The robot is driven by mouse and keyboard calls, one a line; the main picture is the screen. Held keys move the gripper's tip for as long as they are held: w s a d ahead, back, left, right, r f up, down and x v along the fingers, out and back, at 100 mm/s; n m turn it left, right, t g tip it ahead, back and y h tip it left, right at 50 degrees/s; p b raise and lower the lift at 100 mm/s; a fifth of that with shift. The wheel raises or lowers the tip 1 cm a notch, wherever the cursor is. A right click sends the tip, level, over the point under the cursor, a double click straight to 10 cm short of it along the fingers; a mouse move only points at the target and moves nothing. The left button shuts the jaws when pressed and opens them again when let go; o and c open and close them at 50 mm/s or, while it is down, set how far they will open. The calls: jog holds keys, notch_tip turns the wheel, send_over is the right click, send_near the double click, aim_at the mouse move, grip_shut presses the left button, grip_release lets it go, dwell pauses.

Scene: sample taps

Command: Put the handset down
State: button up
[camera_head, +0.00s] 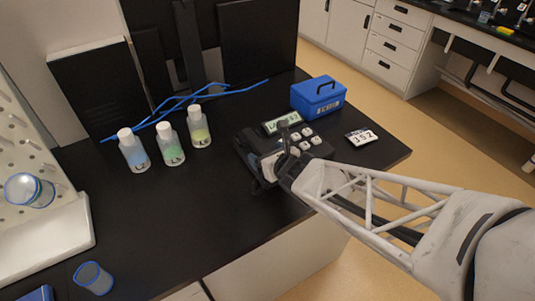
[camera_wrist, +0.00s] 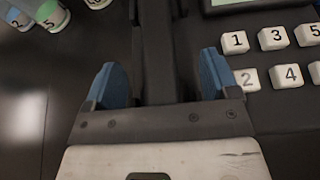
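The desk phone (camera_head: 303,145) sits on the black bench, with white number keys and a small display. The keys (camera_wrist: 272,38) also show in the wrist view, right of my gripper. The black handset (camera_wrist: 157,50) runs lengthwise between my blue fingertips and lies along the left side of the phone. My gripper (camera_wrist: 160,80) is over the handset with its fingers apart, one on each side; I see space between the handset and the right finger. In the head view my gripper (camera_head: 281,167) is at the phone's near left side, and my wrist hides much of the handset.
Several capped bottles (camera_head: 170,145) stand left of the phone. A blue box (camera_head: 317,96) and a number card (camera_head: 361,137) lie behind and to its right. A blue cable (camera_head: 190,100) runs behind the bottles. The bench (camera_head: 215,220) in front is clear.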

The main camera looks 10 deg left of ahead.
dwell(0.3)
jog(key=shift+v, duration=3.9)
jog(key=shift+r, duration=0.2)
jog(key=d+r+m+h, duration=0.4)
jog(key=d+m, duration=0.5)
jog(key=m, duration=0.2)
jog(key=d+r+m+h, duration=0.4)
jog(key=d+m, duration=0.4)
jog(key=m, duration=0.3)
jog(key=s+d+r+m+g, duration=0.2)
jog(key=s+d+m, duration=0.3)
jog(key=m, duration=0.6)
jog(key=s+d+r+m+g+h, duration=0.1)
jog(key=s+d+r+m+g, duration=0.2)
jog(key=s+d+m+g, duration=0.2)
jog(key=s+m, duration=0.3)
jog(key=m, duration=0.4)
jog(key=shift+r+h, duration=0.3)
jog(key=shift+r, duration=0.05)
